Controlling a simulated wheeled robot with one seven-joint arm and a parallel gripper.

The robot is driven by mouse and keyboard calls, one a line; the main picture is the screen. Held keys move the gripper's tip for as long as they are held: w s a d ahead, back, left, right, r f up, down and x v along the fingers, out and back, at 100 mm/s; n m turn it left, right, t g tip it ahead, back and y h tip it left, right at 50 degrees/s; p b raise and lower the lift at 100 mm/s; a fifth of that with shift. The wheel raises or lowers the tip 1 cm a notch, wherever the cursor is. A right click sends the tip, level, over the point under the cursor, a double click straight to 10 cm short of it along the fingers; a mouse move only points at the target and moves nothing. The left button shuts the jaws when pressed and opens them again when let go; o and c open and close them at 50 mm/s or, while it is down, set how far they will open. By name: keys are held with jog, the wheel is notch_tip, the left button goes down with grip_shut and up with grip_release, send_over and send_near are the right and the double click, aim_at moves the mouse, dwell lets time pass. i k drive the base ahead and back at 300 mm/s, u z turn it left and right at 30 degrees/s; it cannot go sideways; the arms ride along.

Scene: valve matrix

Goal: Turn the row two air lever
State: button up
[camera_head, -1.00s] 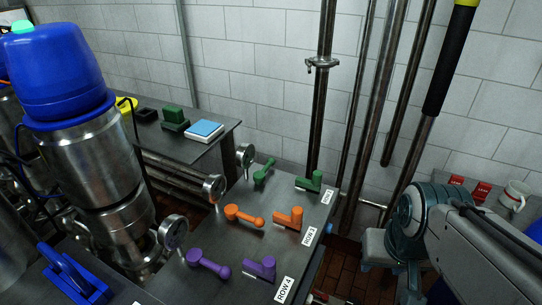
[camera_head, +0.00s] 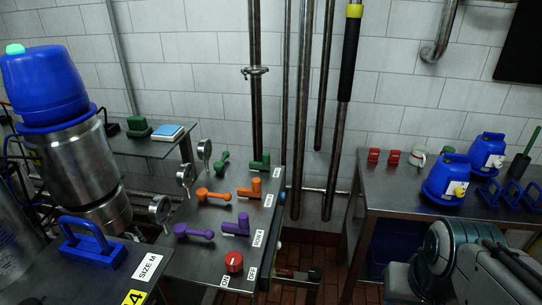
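The valve panel (camera_head: 205,262) holds rows of coloured levers. The far row has a green left lever (camera_head: 222,163) and a green right lever (camera_head: 260,164). The middle row has an orange left lever (camera_head: 213,195) and an orange right lever (camera_head: 250,190). The near row has a purple left lever (camera_head: 194,232) and a purple right lever (camera_head: 236,227). White row labels (camera_head: 269,200) run along the right edge, too small to read surely. Which lever is for air cannot be told. My arm is at the lower right, apart from the levers; my gripper is out of view.
Gauges (camera_head: 160,209) stand along the panel's left side. A red knob (camera_head: 234,262) sits at the near end. A steel keg with a blue top (camera_head: 45,85) is at left. A right-hand table (camera_head: 395,199) carries blue containers (camera_head: 447,180). Floor (camera_head: 318,255) shows between panel and table.

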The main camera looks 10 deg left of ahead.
aim_at(218, 167)
jog(key=z, duration=0.2)
jog(key=k, duration=0.3)
jog(key=u, duration=0.75)
jog(key=i, duration=0.65)
jog(key=u, duration=0.25)
